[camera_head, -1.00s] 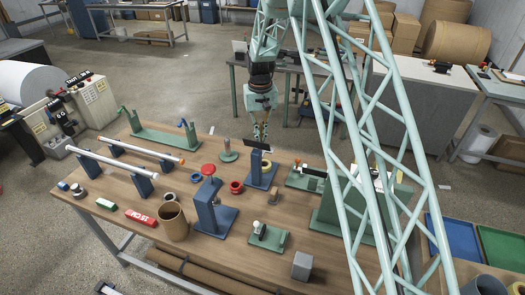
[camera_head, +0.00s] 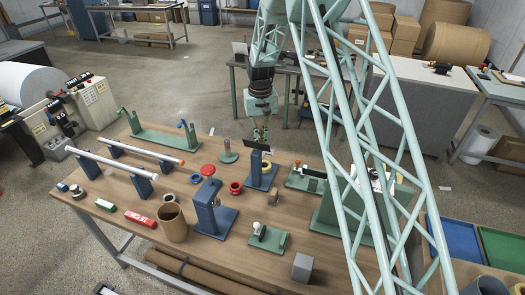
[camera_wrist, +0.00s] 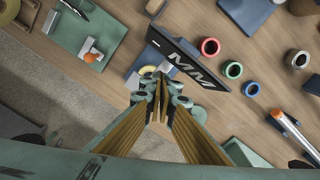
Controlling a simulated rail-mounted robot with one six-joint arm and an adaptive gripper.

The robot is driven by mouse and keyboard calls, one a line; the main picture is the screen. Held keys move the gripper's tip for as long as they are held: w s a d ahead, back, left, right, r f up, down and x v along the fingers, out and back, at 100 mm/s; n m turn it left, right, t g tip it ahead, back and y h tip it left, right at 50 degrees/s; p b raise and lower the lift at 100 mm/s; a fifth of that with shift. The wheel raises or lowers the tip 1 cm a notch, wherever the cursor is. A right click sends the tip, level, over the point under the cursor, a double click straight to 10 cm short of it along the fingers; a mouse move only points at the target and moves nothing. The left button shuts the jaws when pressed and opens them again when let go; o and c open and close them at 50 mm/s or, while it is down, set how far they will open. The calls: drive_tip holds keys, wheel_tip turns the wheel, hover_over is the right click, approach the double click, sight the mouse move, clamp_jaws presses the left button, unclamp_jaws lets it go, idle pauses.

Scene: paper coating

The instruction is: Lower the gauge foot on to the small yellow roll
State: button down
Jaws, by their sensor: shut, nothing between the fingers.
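The gauge (camera_head: 258,146) is a blue stand with a black panel on top, and in the wrist view its panel (camera_wrist: 186,63) reads "MM". A small yellow roll (camera_wrist: 146,72) shows partly beside the panel in the wrist view, with the gauge covering some of it. I cannot tell whether the gauge foot touches it. My gripper (camera_head: 261,137) is shut and empty right behind the panel in the head view. In the wrist view its fingertips (camera_wrist: 161,80) are close to the panel's edge; contact is unclear.
A blue stand with a red knob (camera_head: 208,170) is in front to the left. A green fixture (camera_head: 305,177) is close on the right.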

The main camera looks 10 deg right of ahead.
drive_tip(key=shift+f+b, duration=2.55)
drive_tip(key=shift+f, duration=1.9)
drive_tip(key=shift+r, duration=0.15)
drive_tip(key=shift+r+p, duration=0.6)
drive_tip(key=shift+r, duration=1.4)
drive_tip(key=shift+r, duration=0.1)
wheel_tip(320, 180, up, 12)
idle(0.7)
